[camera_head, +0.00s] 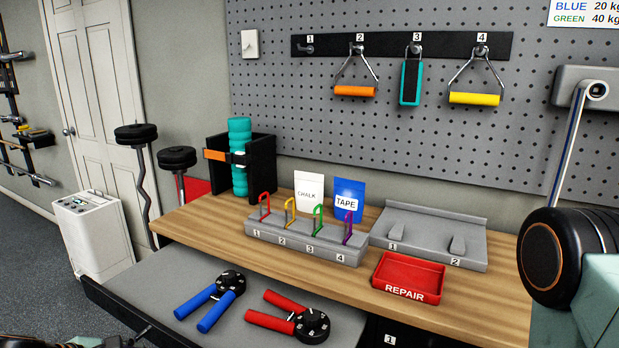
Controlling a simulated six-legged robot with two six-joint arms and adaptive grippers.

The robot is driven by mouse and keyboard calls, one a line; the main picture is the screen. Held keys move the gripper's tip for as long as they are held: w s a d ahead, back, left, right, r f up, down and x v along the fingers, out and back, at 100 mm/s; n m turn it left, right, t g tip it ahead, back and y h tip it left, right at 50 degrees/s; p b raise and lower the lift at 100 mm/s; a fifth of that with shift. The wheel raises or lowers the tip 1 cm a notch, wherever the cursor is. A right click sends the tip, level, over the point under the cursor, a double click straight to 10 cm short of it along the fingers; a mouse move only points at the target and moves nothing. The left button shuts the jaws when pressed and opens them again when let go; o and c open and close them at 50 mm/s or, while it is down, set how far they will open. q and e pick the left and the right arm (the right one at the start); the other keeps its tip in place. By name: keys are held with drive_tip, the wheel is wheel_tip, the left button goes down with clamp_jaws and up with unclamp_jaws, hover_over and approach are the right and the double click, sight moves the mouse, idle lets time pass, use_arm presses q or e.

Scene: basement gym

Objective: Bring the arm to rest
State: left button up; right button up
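Neither of my grippers shows in the head view. A pale green part (598,305) at the lower right edge looks like a piece of my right arm. Dark shapes at the bottom left edge may be part of my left arm, but too little shows to tell. No gripper fingers can be made out, and I cannot see whether either gripper holds anything.
A wooden bench (480,300) holds a numbered rack (305,240), a red REPAIR tray (408,278) and a grey two-peg stand (430,235). Blue (212,300) and red (290,318) hand grips lie on a grey drawer (190,268). Handles hang on a pegboard (270,110).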

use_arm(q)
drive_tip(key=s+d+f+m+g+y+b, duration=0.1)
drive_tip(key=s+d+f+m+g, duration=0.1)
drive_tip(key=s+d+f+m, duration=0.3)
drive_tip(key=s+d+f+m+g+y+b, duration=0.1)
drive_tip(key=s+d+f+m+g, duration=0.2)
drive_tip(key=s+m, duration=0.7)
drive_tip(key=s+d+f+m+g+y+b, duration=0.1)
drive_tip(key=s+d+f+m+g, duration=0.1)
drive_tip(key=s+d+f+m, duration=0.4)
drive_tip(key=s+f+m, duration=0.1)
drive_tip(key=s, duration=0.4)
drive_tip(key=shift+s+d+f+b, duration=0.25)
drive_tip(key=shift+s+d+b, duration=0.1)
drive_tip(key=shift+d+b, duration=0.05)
